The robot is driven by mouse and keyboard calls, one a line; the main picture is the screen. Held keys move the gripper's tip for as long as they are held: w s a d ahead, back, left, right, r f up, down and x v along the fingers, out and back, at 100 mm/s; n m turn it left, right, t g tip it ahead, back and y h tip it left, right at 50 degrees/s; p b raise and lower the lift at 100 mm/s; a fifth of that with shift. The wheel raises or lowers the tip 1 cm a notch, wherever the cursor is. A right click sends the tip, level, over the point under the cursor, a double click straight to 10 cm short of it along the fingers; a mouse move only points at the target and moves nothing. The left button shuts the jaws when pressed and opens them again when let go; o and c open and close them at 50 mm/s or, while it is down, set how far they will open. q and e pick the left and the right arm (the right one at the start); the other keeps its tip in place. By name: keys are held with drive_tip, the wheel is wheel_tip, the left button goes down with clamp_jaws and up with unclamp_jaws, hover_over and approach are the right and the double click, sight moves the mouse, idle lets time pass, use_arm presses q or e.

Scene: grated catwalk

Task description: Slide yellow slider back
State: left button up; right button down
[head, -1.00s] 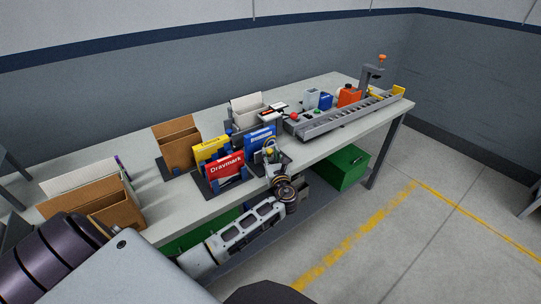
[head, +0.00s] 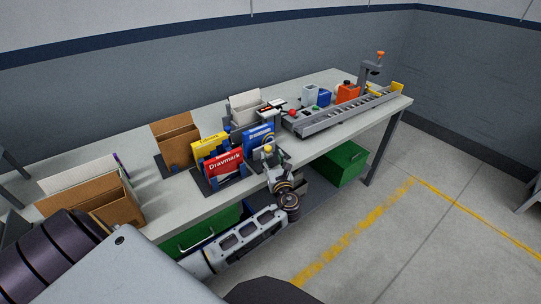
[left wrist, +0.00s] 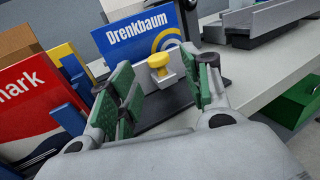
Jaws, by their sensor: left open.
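The yellow slider (left wrist: 160,66) shows as a round yellow knob in front of a blue Drenkbaum box (left wrist: 138,36). In the head view it is a small yellow spot (head: 268,149) at the front of the bench. My left gripper (left wrist: 158,76) is open, with green-padded fingers to the left and right of the knob. The knob appears between and slightly beyond the fingers, with no clear contact. In the head view my left gripper (head: 275,165) is at the bench's front edge, partly covering the slider's base. My right gripper is not in view.
A red Draymark box (head: 223,166) and a yellow box (head: 211,146) stand left of the slider on a dark rack. A grey conveyor (head: 345,113) with an orange block (head: 347,94) lies to the right. A green bin (head: 343,163) sits under the bench (head: 392,109).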

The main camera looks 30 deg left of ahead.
use_arm(q)
drive_tip(key=v, duration=0.8)
idle(0.6)
